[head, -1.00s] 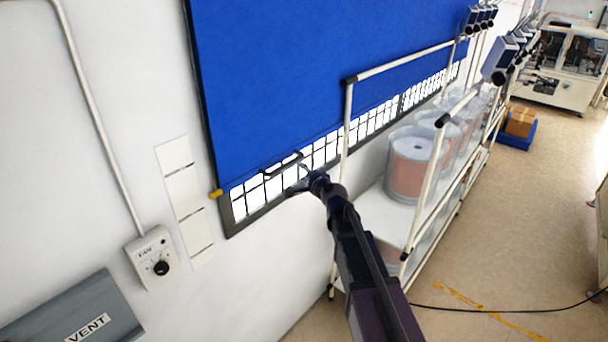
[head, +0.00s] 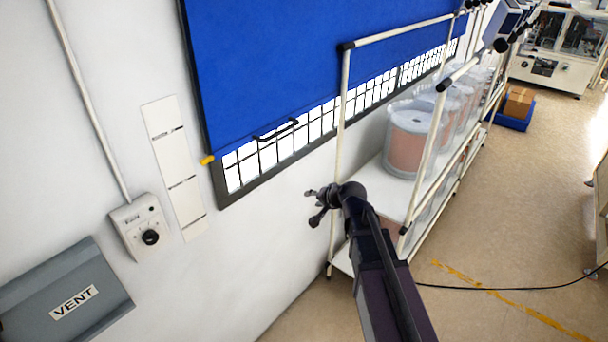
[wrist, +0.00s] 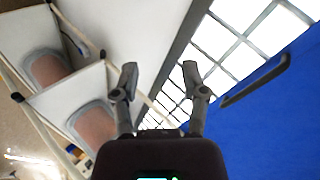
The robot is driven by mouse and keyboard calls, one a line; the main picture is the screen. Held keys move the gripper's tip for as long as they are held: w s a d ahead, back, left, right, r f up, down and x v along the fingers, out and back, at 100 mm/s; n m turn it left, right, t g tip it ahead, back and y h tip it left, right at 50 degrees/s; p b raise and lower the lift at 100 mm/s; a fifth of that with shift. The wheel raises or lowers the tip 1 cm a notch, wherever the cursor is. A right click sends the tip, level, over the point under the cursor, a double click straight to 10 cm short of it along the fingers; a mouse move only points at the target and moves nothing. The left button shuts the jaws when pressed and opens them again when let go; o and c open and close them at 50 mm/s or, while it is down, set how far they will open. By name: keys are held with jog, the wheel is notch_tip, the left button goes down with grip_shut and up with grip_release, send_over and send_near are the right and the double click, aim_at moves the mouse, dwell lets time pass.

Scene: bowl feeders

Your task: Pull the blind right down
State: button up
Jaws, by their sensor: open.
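The blue blind (head: 270,65) hangs over the window and covers most of it. A strip of barred window (head: 290,140) shows below its lower edge. A dark handle (head: 277,130) sits at the blind's lower edge; in the wrist view the handle (wrist: 257,82) is right of the fingers, against the blue blind (wrist: 285,125). My gripper (head: 314,206) is open and empty, below and right of the handle and apart from it. In the wrist view its two fingers (wrist: 160,82) are spread, with nothing between them.
A white-framed rack (head: 343,130) with clear drums (head: 408,138) stands right of my arm. A dial box (head: 140,228), a grey VENT box (head: 68,298) and a pale wall panel (head: 172,165) are on the left wall. A yellow piece (head: 207,160) is at the blind's left corner.

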jog(key=s+d+f+n+g+h+b, duration=0.2)
jog(key=s+d+f+g+h+b, duration=0.1)
jog(key=s+d+f, duration=0.5)
jog(key=s+d+f+n+g+h+b, duration=0.2)
jog(key=s+d+f+g+b, duration=0.3)
jog(key=s+f, duration=0.6)
jog(key=s+d+h+b, duration=0.1)
jog(key=d+b, duration=0.1)
jog(key=d, duration=0.1)
jog(key=shift+s+h, duration=0.3)
jog(key=shift+h, duration=0.1)
jog(key=shift+f, duration=0.1)
jog(key=shift+a+n, duration=0.3)
jog(key=shift+a, duration=0.1)
